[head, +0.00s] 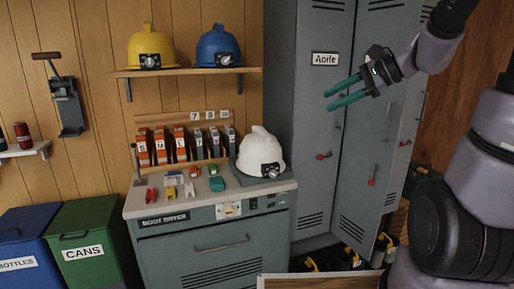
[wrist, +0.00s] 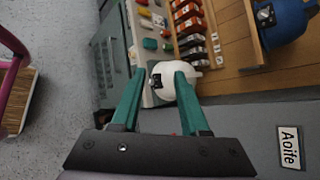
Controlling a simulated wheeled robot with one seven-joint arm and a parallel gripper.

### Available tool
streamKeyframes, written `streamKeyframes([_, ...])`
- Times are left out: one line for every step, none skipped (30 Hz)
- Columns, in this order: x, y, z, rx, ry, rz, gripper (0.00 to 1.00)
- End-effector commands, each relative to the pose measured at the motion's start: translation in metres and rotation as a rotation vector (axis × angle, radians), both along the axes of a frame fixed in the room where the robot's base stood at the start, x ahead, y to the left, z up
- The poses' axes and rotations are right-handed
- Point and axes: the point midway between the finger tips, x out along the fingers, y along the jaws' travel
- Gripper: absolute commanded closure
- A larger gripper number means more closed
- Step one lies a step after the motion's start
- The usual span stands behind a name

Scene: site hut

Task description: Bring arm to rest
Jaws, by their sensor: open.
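My gripper (head: 344,95) is raised in front of the grey lockers (head: 305,95), near the label reading Aoife. Its two green fingers are apart with nothing between them, and they point left. In the wrist view the gripper (wrist: 156,75) shows its fingers spread, with the white helmet (wrist: 168,83) beyond them in the background. In the head view the white helmet (head: 258,150) sits on the right end of the boot dryer top (head: 222,205), below and left of the gripper, well apart from it.
A shelf (head: 185,72) holds a yellow helmet (head: 150,45) and a blue helmet (head: 218,45). Blue and green bins (head: 85,230) stand at the left. Small items and several orange and grey units are on the dryer. Boots stand at the lockers' foot. Air around the gripper is clear.

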Motion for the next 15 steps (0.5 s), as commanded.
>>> streamKeyframes([-0.023, 0.007, 0.003, -0.113, -0.047, 0.077, 0.55])
streamKeyframes([-0.035, 0.008, 0.003, -0.183, -0.070, 0.118, 0.55])
streamKeyframes([-0.050, 0.008, 0.003, -0.276, -0.105, 0.170, 0.55])
streamKeyframes([-0.061, 0.007, 0.002, -0.346, -0.133, 0.207, 0.55])
streamKeyframes([-0.071, 0.005, 0.002, -0.418, -0.164, 0.243, 0.55])
streamKeyframes([-0.082, 0.001, 0.003, -0.509, -0.205, 0.283, 0.55])
streamKeyframes([-0.090, -0.003, 0.004, -0.576, -0.237, 0.313, 0.55])
streamKeyframes([-0.097, -0.007, 0.006, -0.641, -0.269, 0.338, 0.55])
streamKeyframes([-0.104, -0.013, 0.008, -0.722, -0.310, 0.368, 0.55])
streamKeyframes([-0.109, -0.017, 0.010, -0.777, -0.338, 0.386, 0.55])
streamKeyframes([-0.113, -0.021, 0.012, -0.829, -0.367, 0.403, 0.55])
streamKeyframes([-0.118, -0.026, 0.015, -0.889, -0.399, 0.421, 0.55])
streamKeyframes([-0.120, -0.030, 0.017, -0.931, -0.421, 0.432, 0.55])
streamKeyframes([-0.123, -0.033, 0.019, -0.964, -0.439, 0.442, 0.55])
streamKeyframes([-0.125, -0.036, 0.022, -1.003, -0.462, 0.452, 0.55])
